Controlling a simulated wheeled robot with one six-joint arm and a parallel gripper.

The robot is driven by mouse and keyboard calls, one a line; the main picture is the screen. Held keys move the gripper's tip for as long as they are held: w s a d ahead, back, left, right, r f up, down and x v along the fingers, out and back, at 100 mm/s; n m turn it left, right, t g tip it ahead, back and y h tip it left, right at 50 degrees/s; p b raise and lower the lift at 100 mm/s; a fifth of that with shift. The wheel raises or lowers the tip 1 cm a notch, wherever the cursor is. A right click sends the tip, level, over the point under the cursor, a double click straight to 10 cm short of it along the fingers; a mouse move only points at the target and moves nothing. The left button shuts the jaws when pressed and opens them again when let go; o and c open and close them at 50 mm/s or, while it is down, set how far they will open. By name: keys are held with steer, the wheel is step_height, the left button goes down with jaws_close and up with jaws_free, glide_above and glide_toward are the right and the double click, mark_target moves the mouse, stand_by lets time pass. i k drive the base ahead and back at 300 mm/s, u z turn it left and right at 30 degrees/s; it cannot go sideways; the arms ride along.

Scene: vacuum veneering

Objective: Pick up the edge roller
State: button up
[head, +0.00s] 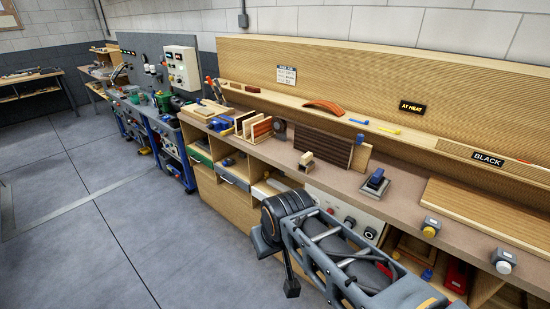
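My gripper (276,265) is at the dark end of my arm in the lower middle of the head view. Its two fingers are spread apart with nothing seen between them. It is in front of the bench, over the floor side, apart from the things on the worktop. A small dark and blue tool (375,182) sits on a grey plate on the worktop, right of the centre. I cannot tell for sure whether it is the edge roller. A blue object (220,123) lies further left on the bench.
The long worktop (330,178) carries upright boards in a rack (258,128), a dark striped panel (325,147) and a small wooden block (306,161). A curved reddish piece (324,107) lies on the back ledge. A large wooden panel (480,212) lies at right. The floor (75,220) at left is clear.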

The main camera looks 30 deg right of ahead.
mark_target(306, 163)
steer(key=u, duration=0.2)
steer(key=i, duration=0.8)
steer(key=z, duration=0.75)
steer(key=i, duration=0.7)
steer(key=z, duration=0.7)
